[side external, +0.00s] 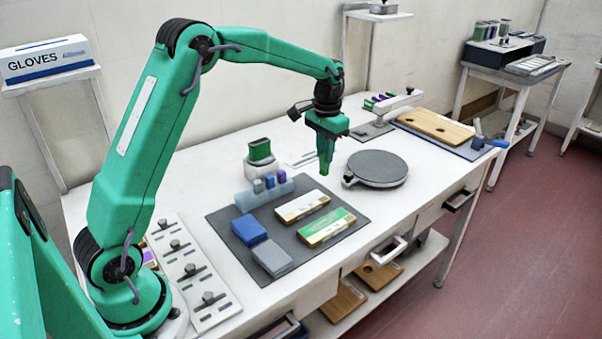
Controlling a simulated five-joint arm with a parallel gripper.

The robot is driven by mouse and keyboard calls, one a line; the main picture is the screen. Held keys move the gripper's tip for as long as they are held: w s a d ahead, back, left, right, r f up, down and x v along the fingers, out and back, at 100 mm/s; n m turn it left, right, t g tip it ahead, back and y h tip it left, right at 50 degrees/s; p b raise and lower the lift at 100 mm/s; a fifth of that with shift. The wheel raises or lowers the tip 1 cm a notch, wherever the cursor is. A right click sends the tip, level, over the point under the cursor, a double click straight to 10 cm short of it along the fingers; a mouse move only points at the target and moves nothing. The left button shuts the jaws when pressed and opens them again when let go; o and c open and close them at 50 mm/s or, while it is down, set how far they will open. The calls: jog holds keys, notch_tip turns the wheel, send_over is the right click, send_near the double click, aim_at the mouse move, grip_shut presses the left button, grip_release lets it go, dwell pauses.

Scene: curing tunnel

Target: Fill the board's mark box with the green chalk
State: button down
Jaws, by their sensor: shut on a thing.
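My gripper (325,160) points down above the far right part of the dark mat (225,212). It is shut on the green chalk (323,170), a small green tip between the fingers, hard to tell from the green fingers. Two small wood-edged boards lie on the mat: one with a cream top (302,205), nearer one with a green top (327,228). The mark box is too small to make out on either. The gripper is above and beyond both boards, touching neither. A translucent rack (264,193) holds grey, blue and purple chalks.
A blue block (248,229) and a grey block (272,257) lie on the mat's left. A round grey turntable (377,168) stands right of the gripper. A green-topped container (260,150) stands behind the rack. A white knobbed panel (190,270) lies left.

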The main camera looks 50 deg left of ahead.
jog(key=shift+w+f, duration=0.1)
jog(key=shift+w, duration=0.25)
